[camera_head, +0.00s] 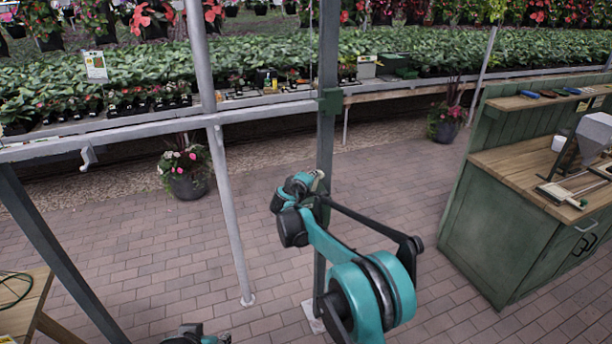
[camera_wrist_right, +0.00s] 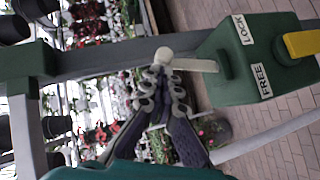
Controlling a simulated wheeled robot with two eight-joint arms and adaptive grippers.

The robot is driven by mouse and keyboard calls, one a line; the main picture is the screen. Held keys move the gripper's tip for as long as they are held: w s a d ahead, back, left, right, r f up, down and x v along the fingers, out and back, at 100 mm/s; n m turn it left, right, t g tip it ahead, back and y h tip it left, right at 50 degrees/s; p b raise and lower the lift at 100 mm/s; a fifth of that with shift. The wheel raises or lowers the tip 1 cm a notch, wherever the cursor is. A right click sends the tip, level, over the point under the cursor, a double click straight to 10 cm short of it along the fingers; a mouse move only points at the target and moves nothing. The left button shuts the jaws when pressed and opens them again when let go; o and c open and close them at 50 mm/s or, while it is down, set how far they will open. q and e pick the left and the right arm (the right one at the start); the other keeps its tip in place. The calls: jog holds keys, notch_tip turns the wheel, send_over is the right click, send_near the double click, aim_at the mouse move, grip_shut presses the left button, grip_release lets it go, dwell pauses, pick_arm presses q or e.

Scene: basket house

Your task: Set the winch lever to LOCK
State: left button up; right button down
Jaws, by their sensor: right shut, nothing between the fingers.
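The green winch box (camera_wrist_right: 240,62) shows in the right wrist view, with white LOCK (camera_wrist_right: 243,29) and FREE (camera_wrist_right: 262,80) labels. A pale lever (camera_wrist_right: 192,65) with a round knob (camera_wrist_right: 163,55) sticks out from its left side. A yellow part (camera_wrist_right: 303,42) on the box is cut off by the picture edge. My right gripper (camera_wrist_right: 163,77) is shut and empty, its tips close to the knob; contact is unclear. In the head view my right gripper (camera_head: 317,180) is at the dark post, where my wrist hides the box. Part of my left arm shows at the bottom; its fingers cannot be made out.
The dark post (camera_head: 326,135) carries a green bracket (camera_head: 331,101) above my right gripper. A pale pole (camera_head: 230,200) and rail (camera_head: 265,111) are to the left. A green workbench (camera_head: 500,225) stands right. Flower pots (camera_head: 187,185) stand on brick paving (camera_head: 140,250).

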aim_at(323, 174)
jog(key=shift+w+d+m+g+y+p, duration=0.2)
jog(key=shift+d+m+g+y, duration=0.15)
jog(key=shift+d, duration=0.3)
jog(key=shift+w+d+m+g+y+p, duration=0.15)
jog(key=shift+w+d+m+g+y, duration=0.1)
jog(key=shift+d+m+y, duration=0.3)
jog(key=shift+w+d+f, duration=0.1)
jog(key=shift+d, duration=0.35)
jog(key=shift+d, duration=0.1)
